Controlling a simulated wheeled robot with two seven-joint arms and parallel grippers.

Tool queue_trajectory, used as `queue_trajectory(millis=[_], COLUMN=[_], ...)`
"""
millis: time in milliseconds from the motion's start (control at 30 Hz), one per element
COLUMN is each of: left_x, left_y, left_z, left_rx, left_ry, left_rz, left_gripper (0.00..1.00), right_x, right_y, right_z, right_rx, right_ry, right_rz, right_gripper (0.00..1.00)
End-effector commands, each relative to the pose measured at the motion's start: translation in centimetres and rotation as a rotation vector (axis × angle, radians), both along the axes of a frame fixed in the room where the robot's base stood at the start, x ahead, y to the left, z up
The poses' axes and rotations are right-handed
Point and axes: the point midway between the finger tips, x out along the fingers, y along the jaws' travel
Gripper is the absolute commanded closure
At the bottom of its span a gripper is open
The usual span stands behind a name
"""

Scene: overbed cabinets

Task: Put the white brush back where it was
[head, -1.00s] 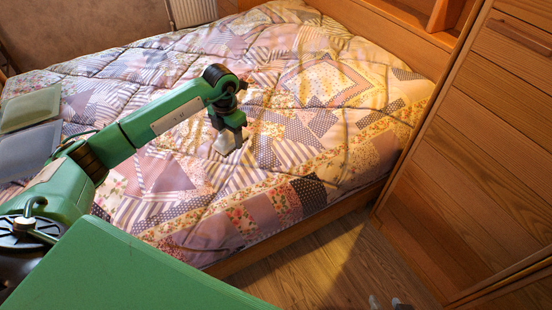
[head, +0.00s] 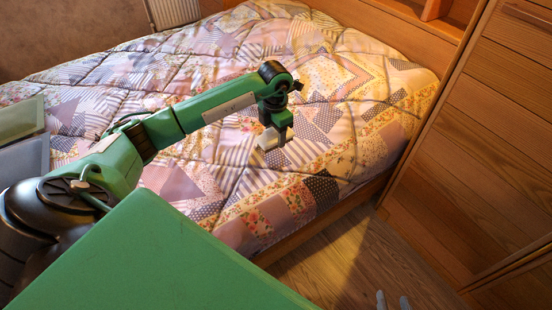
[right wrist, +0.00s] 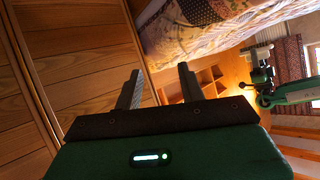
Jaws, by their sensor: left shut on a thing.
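My left gripper (head: 272,140) is shut on a small white thing, which I take to be the white brush (head: 267,139). It is held over the patchwork bed (head: 222,172), near the bed's right part. Its shape is mostly hidden by the jaws and too small to make out. My right gripper (right wrist: 160,88) is open and empty, with its two fingers apart. Only its fingertips show at the bottom edge of the head view (head: 392,302), above the floor. My left arm also shows at the right of the right wrist view.
A wooden cabinet (head: 492,140) stands to the right, with strip floor (head: 345,262) between it and the bed. Wooden shelves (right wrist: 207,79) show in the right wrist view. Two flat grey-green pieces (head: 20,120) lie at the bed's left. A radiator (head: 172,12) is at the back.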

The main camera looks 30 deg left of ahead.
Motion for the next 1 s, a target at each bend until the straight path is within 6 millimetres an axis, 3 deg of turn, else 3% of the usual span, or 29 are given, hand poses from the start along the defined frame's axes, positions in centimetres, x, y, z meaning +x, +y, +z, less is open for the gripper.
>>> queue_trajectory(millis=[33, 200, 433, 600, 1000], left_x=[-0.1, -0.1, 0.0, 0.0, 0.0], left_y=[-0.1, 0.0, -0.1, 0.0, 0.0], left_z=[-1.7, -5.1, -7.2, -9.8, -10.7], left_rx=[-0.002, -0.001, -0.001, -0.001, -0.001], left_ry=[0.003, 0.001, 0.0, 0.0, -0.002], left_rz=[0.001, 0.001, 0.0, 0.001, 0.0], left_gripper=[0.71, 0.71, 0.71, 0.71, 0.71], right_x=[0.0, 0.1, 0.1, 0.5, 0.7], right_y=[0.4, 1.3, 1.8, 2.2, 2.3], right_z=[-0.3, 0.2, 0.4, 1.0, 1.6], right_rx=[0.015, 0.059, 0.087, 0.12, 0.135], right_ry=[-0.02, -0.089, -0.131, -0.198, -0.235], right_rz=[0.003, 0.004, 0.005, -0.001, -0.006], right_gripper=[0.6, 0.6, 0.6, 0.6, 0.6])
